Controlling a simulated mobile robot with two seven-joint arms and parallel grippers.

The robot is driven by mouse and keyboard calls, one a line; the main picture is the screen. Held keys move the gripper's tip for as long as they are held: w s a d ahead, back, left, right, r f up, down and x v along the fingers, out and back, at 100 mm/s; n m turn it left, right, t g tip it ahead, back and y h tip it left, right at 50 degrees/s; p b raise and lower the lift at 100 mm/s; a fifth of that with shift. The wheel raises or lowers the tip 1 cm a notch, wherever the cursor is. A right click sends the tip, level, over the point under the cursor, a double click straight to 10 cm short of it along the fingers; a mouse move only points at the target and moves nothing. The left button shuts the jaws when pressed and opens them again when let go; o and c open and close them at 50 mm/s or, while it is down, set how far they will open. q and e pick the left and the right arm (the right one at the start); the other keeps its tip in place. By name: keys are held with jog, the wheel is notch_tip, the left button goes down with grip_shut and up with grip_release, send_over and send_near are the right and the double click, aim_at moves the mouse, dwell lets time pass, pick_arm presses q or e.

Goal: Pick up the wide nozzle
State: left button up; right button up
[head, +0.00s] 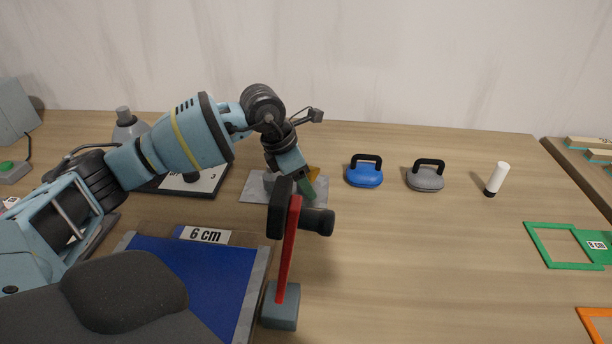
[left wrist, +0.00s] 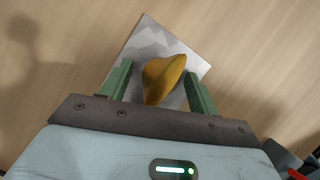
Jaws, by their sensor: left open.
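The wide nozzle, a yellow-orange flared piece (left wrist: 163,78), lies on a grey plate (left wrist: 146,36) in the left wrist view. In the head view only a small orange part of it (head: 314,172) shows beside my left gripper (head: 305,188), over the grey plate (head: 257,193). In the left wrist view my left gripper's two green fingers stand open, one on each side of the nozzle. A gap shows between each finger and the nozzle. My right gripper is not in view.
A red lever with a black grip (head: 290,245) stands close in front of my left gripper. Blue (head: 364,175) and grey (head: 426,178) handled pieces and a white cylinder (head: 499,177) stand to the right. A blue mat (head: 210,275) lies front left. The table's middle right is clear.

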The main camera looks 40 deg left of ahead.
pick_arm(q)
jog(key=shift+c, duration=0.4)
jog(key=c, duration=1)
jog(key=shift+r, duration=0.8)
notch_tip(320, 180, up, 2)
jog(key=shift+s+r, duration=0.1)
jog(key=shift+s, duration=0.05)
jog(key=s+d, duration=0.1)
jog(key=s, duration=0.3)
jog(key=s+d+b, duration=0.1)
jog(key=s+d, duration=0.1)
jog(key=s, duration=0.3)
jog(key=s+d+r, duration=0.1)
jog(key=s, duration=0.3)
jog(key=shift+s+d+b, duration=0.15)
jog(key=shift+s+b, duration=0.15)
jog(key=shift+s+d+r, duration=0.1)
jog(key=shift+s+d, duration=0.15)
jog(key=shift+s, duration=0.45)
jog(key=shift+a+r, duration=0.1)
